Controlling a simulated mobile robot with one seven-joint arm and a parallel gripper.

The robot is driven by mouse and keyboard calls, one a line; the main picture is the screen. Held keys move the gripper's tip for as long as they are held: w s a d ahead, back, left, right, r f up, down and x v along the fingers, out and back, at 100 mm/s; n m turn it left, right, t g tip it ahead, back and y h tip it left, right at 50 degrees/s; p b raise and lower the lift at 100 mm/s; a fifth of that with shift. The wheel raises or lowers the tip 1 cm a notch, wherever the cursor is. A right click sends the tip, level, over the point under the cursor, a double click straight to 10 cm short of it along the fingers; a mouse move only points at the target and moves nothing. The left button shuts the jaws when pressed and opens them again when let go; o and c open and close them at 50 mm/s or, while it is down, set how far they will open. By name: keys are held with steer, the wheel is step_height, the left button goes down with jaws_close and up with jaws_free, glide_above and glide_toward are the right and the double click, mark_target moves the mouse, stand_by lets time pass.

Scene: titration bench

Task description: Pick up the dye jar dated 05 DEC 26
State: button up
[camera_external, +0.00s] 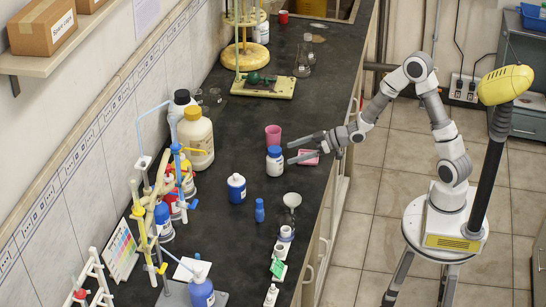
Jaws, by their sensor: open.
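A white jar with a blue lid and a label (275,164) stands upright on the dark bench. The dates on both are too small to read, so I cannot tell which is 05 DEC 26. My gripper (291,152) reaches in from the right, low over the bench. Its fingers are apart, with nothing visible between the tips. The fingertips are just right of the white jar's lid; I cannot tell whether they touch it.
A pink cup (273,135) stands behind the white jar. A pink dish (309,158) lies by the fingers. A small blue bottle (260,210) and a funnel (292,200) stand in front. Large bottles (196,140) and stands line the wall. The bench (222,240) is clear at front centre.

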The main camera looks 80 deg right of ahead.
mark_target(266, 172)
steer(key=b+x, duration=0.1)
steer(key=x, duration=1)
steer(key=shift+a+b, duration=0.1)
steer(key=shift+b, duration=0.2)
steer(key=c, duration=1.5)
steer(key=shift+o, duration=0.2)
steer(key=shift+r, duration=0.15)
